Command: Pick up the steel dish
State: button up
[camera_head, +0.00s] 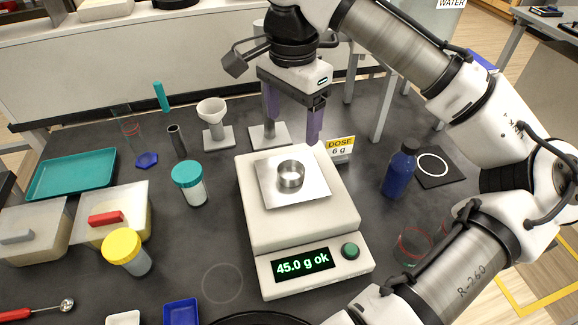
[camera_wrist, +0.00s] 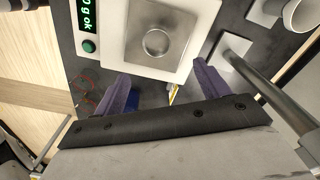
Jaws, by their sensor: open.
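The steel dish (camera_head: 291,174) is a small round open cup. It sits upright on the square metal pan of the white balance (camera_head: 262,228), whose display reads "45.0 g ok". In the wrist view the dish (camera_wrist: 158,43) shows from above, beyond my fingertips. My gripper (camera_head: 292,128) has two purple fingers spread apart with nothing between them. It hangs above and behind the dish, apart from it. In the wrist view the open fingers (camera_wrist: 158,82) point toward the balance.
A blue bottle (camera_head: 400,172) stands right of the balance. A teal-lidded jar (camera_head: 189,184) stands left, and a yellow-lidded jar (camera_head: 127,251) is nearer the front. A white funnel on a stand (camera_head: 213,122) and a yellow "DOSE 6 g" sign (camera_head: 340,147) are behind.

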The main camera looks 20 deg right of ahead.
send_over(291, 175)
jog(key=f, duration=0.5)
jog(key=shift+w+d+f, duration=0.1)
jog(key=shift+w+d, duration=0.05)
jog(key=shift+w, duration=0.1)
jog(key=shift+s+f+p, duration=0.15)
jog(key=shift+f+p, duration=0.35)
jog(key=shift+f, duration=0.9)
jog(key=shift+s+f+p, duration=0.15)
jog(key=shift+f+p, duration=0.35)
jog(key=shift+f, duration=0.85)
jog(key=shift+c, duration=0.2)
jog(key=c, duration=1)
notch_tip(291, 175, up, 20)
jog(key=b, duration=0.2)
